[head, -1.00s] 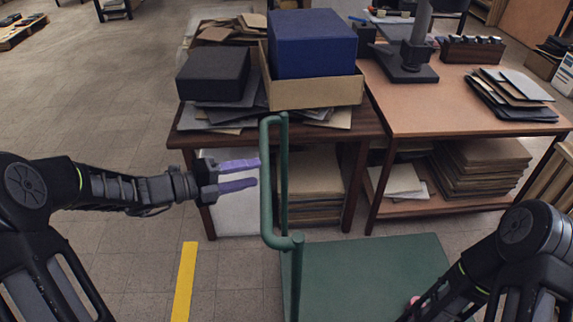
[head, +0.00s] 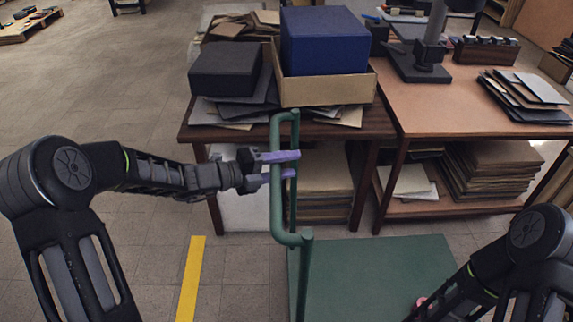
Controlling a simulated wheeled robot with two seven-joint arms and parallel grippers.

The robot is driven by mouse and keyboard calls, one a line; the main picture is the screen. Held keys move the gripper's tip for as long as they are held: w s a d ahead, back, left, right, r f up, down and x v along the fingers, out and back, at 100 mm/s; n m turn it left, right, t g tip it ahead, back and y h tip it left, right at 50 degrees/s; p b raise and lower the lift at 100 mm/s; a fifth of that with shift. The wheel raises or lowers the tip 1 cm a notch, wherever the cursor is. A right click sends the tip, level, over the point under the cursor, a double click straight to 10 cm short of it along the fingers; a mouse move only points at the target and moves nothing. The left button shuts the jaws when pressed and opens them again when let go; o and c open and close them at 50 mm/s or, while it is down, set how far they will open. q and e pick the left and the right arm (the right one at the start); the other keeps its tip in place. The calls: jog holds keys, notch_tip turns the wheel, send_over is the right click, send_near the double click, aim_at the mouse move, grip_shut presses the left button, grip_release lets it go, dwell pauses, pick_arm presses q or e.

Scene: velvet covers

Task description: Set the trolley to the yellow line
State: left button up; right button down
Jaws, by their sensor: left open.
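The green trolley has a flat deck (head: 375,275) at the lower middle and an upright tubular handle (head: 278,215) at its left end. The yellow line (head: 190,278) lies on the floor left of the trolley, with a gap of bare floor between them. My left gripper (head: 285,165) is open at the handle's near upright bar. One purple finger passes in front of the bar and the other behind it; I cannot tell whether they touch it. Of my right gripper only a small pink part (head: 420,302) shows at the deck's right; the arm hides the rest.
Behind the trolley stands a table (head: 388,122) with a blue box (head: 325,40), a black box (head: 225,70) and stacked sheets. A second table (head: 425,105) at the right bears a black stand and folders. Tiled floor at the left is free.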

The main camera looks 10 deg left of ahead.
pick_arm(q)
jog(key=shift+c, duration=0.6)
grip_shut()
dwell(0.8)
